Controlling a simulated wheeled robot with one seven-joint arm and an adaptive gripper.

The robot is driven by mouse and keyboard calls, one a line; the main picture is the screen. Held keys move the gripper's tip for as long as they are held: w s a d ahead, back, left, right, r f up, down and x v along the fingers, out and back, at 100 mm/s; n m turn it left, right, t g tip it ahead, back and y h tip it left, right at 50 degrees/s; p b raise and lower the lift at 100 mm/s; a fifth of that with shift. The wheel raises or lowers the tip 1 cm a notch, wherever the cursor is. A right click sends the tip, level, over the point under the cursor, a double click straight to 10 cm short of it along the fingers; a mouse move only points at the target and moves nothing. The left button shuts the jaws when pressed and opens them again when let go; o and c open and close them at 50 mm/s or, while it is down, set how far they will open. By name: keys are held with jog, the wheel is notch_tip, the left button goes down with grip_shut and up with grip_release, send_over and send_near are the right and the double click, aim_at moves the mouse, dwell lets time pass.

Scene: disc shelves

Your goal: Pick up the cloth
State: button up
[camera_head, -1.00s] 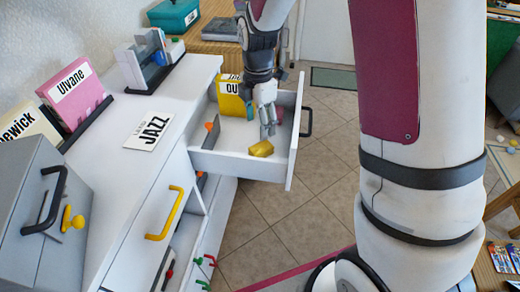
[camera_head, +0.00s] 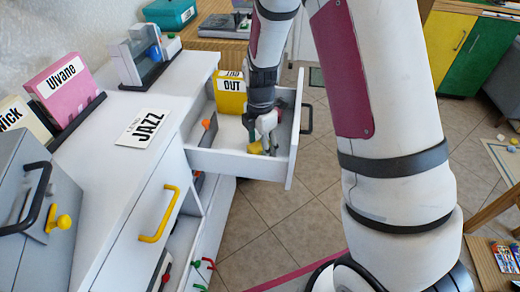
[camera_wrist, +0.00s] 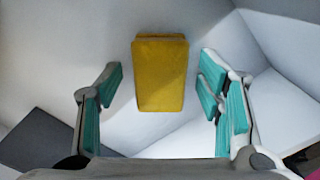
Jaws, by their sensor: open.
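A yellow block-like piece, which I take to be the folded cloth (camera_head: 255,147), lies in the open white drawer (camera_head: 238,163). In the wrist view the yellow cloth (camera_wrist: 160,75) is centred between the spread fingers, with clear gaps on both sides. My gripper (camera_head: 266,143) points down into the drawer over the cloth and hides part of it. In the wrist view my gripper (camera_wrist: 160,92) is open, with teal pads on both fingers. No contact with the cloth is visible.
A yellow box marked OUT (camera_head: 231,94) stands at the back of the drawer beside my wrist. An orange-topped divider (camera_head: 207,128) stands at the drawer's left. The drawer's front wall and handle (camera_head: 307,118) are close on the right. A JAZZ card (camera_head: 144,129) lies on the white cabinet top.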

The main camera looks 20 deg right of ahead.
aim_at(260, 145)
jog(key=shift+r, duration=0.1)
jog(key=c, duration=1.2)
jog(key=shift+c, duration=0.2)
notch_tip(260, 145, up, 10)
jog(key=p, duration=0.2)
